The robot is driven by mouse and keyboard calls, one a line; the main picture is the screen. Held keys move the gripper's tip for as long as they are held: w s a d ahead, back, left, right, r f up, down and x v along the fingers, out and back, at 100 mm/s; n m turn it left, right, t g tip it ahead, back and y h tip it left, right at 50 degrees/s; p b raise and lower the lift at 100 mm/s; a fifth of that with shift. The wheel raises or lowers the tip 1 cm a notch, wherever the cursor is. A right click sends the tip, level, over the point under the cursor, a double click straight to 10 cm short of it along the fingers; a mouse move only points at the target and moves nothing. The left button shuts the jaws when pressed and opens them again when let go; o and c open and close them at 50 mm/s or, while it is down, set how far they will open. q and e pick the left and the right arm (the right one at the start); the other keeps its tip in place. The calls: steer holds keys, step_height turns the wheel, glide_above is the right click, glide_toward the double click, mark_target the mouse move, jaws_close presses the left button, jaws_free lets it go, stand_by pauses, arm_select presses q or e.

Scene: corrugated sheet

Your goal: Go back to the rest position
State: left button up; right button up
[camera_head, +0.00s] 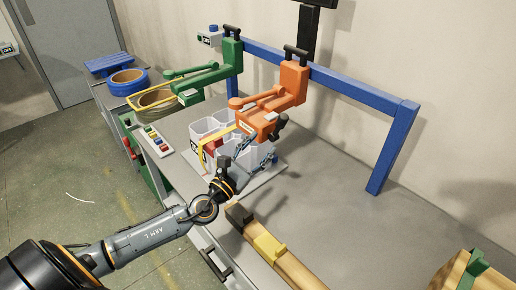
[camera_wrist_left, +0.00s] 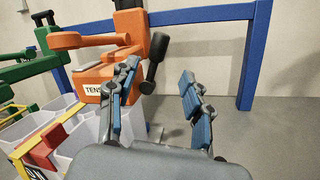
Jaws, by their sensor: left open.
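My left gripper (camera_head: 256,154) is open and empty. It is over the right side of the white bins (camera_head: 251,156), in front of and below the orange tool (camera_head: 262,118). In the left wrist view its two blue-padded fingers (camera_wrist_left: 158,72) stand well apart with nothing between them. The orange tool (camera_wrist_left: 98,75), with a label starting "TENS", is just beyond the left finger there. Its dark handle shows close to that finger; I cannot tell whether they touch. My right gripper is in neither view.
A green tool (camera_head: 213,75) hangs beside the orange one on a blue frame (camera_head: 350,84). A wooden beam with a yellow block (camera_head: 269,246) lies at the bench's front edge. A button panel (camera_head: 153,140) is at the left. The grey bench top (camera_head: 325,195) is clear right of the bins.

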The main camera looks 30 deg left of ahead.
arm_select(q)
steer(key=shift+s, duration=0.25)
stand_by(0.3)
